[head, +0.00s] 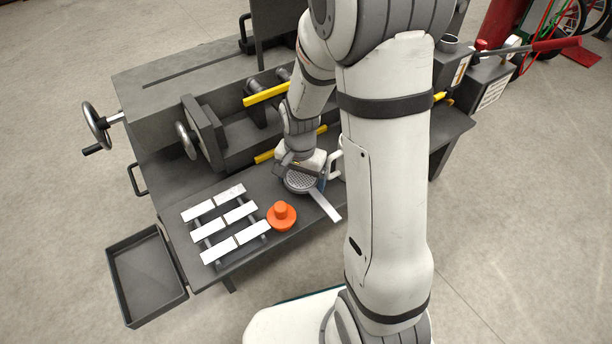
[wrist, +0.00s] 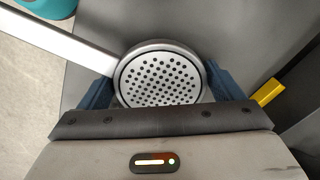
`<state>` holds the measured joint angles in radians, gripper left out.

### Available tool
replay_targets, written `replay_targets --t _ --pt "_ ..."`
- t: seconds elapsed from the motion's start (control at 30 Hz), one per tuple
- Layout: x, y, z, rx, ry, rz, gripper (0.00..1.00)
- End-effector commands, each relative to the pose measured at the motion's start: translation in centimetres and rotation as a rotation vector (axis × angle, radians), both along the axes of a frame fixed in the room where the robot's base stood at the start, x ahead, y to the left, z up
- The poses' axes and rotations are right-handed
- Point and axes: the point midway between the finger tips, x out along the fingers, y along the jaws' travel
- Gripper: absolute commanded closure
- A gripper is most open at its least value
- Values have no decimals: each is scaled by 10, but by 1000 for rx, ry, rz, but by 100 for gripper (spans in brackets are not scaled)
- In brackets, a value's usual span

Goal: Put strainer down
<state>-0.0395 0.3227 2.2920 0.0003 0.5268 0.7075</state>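The strainer (head: 301,183) is a round, perforated metal disc with a long flat pale handle. In the head view it is at the front of the dark grey bench (head: 290,242), with its handle pointing toward the front edge. In the wrist view the strainer (wrist: 160,79) lies between the two blue fingers of my gripper (wrist: 160,88), which meet its rim on both sides. My gripper points down and appears shut on it. I cannot tell whether the strainer touches the bench top, as the gripper hides part of it.
An orange knobbed object (head: 281,216) stands just left of the strainer. Further left is a rack with white plates (head: 239,212). A white handled object (head: 336,158) is close on the right, partly hidden by my arm. Yellow bars (head: 266,94) and machine parts stand behind.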

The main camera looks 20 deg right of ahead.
Motion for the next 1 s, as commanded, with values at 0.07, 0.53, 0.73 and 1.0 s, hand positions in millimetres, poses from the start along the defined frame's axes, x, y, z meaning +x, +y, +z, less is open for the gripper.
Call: replay_targets --t 0.07,0.53,0.73,1.0 --pt "0 0 0 0 0 0 6" --pt "0 0 18 0 -1 1 0" --pt "1 0 62 0 -4 1 0" --pt "0 1 110 0 -1 1 0"
